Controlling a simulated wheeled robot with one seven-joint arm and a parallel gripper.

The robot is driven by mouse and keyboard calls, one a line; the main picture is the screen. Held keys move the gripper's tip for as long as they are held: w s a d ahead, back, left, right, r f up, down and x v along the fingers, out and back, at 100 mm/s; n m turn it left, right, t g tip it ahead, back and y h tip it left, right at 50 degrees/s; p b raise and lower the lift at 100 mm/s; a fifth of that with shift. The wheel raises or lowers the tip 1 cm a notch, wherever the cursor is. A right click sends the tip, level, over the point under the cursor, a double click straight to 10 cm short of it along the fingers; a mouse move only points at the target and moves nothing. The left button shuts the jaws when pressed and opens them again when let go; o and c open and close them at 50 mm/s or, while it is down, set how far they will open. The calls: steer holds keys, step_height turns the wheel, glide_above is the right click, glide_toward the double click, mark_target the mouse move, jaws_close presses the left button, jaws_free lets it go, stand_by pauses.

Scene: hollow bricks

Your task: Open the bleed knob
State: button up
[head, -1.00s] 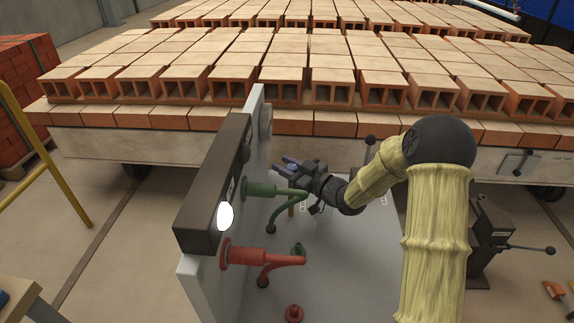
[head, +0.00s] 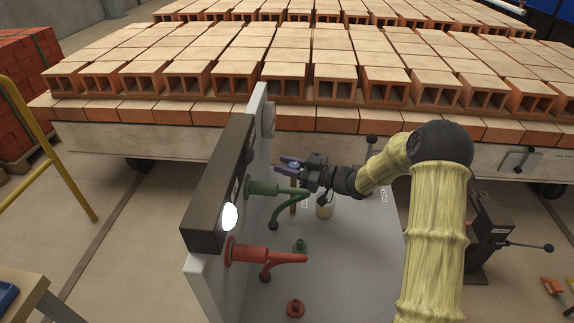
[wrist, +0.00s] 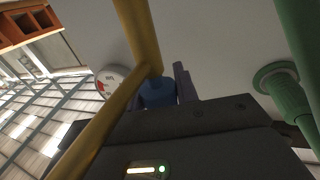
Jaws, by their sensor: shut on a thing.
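My gripper (head: 288,165) is at the panel (head: 262,150), just above the green pipe fitting (head: 275,189). In the wrist view my gripper (wrist: 160,85) is shut on a blue knob (wrist: 158,94), which I take as the bleed knob. A brass-yellow pipe (wrist: 137,35) crosses in front and hides the left finger and part of the knob. In the head view the knob is mostly hidden by the fingers, so its turn angle cannot be told.
A red pipe fitting (head: 265,255) sticks out below the green one. A round gauge (wrist: 112,82) is beside the yellow pipe. A brick-loaded car (head: 330,120) fills the back.

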steer(key=o, duration=1)
steer(key=shift+d, duration=0.15)
steer(key=b+v, duration=0.1)
steer(key=v, duration=1.6)
steer(key=shift+d, duration=0.1)
